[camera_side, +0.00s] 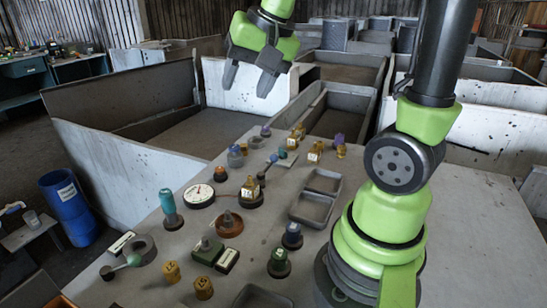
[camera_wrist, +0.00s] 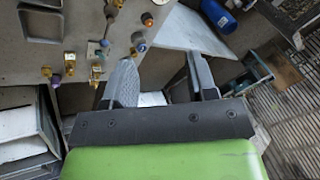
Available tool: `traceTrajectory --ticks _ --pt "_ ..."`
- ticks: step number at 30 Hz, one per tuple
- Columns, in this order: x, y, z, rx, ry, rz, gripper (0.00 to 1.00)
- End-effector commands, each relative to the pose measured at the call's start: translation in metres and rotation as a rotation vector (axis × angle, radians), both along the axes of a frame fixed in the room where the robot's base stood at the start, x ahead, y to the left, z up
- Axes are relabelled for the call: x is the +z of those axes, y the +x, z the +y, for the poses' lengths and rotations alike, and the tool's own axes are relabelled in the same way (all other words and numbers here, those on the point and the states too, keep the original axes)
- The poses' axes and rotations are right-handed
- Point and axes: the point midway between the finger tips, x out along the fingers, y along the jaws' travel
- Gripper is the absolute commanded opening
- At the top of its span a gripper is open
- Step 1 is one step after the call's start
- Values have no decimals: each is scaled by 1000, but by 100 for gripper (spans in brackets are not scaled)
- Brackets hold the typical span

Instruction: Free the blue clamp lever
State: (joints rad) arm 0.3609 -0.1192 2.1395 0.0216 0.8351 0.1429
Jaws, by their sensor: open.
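A small lever with a blue knob (camera_side: 273,158) stands among the fittings toward the back of the grey table; it looks like the blue clamp lever. A small label block (camera_side: 288,159) is beside it. What it clamps is too small to tell. My gripper (camera_side: 248,83) hangs high above the back of the table, fingers pointing down, open and empty, apart from everything. In the wrist view my gripper (camera_wrist: 163,78) shows two spread fingers with nothing between them. A blue knob (camera_wrist: 104,43) shows left of the fingers there; I cannot tell if it is the same lever.
A dial gauge (camera_side: 199,195), a teal-topped post (camera_side: 169,208), a green-knobbed lever (camera_side: 133,259) and several yellow blocks (camera_side: 172,271) crowd the table. Grey trays (camera_side: 311,208) lie right of the middle. A walled bin (camera_side: 180,125) borders the back left. The table's right side is clear.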

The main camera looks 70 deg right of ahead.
Motion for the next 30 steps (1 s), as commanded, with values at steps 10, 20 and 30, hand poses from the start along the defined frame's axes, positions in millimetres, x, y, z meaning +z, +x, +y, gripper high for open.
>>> traceTrajectory --ticks 10,20,30 --pt "-100 32 -139 -461 144 184 52" --pt "-160 17 -190 -645 213 245 52" --pt "-211 26 -189 -645 215 250 52"
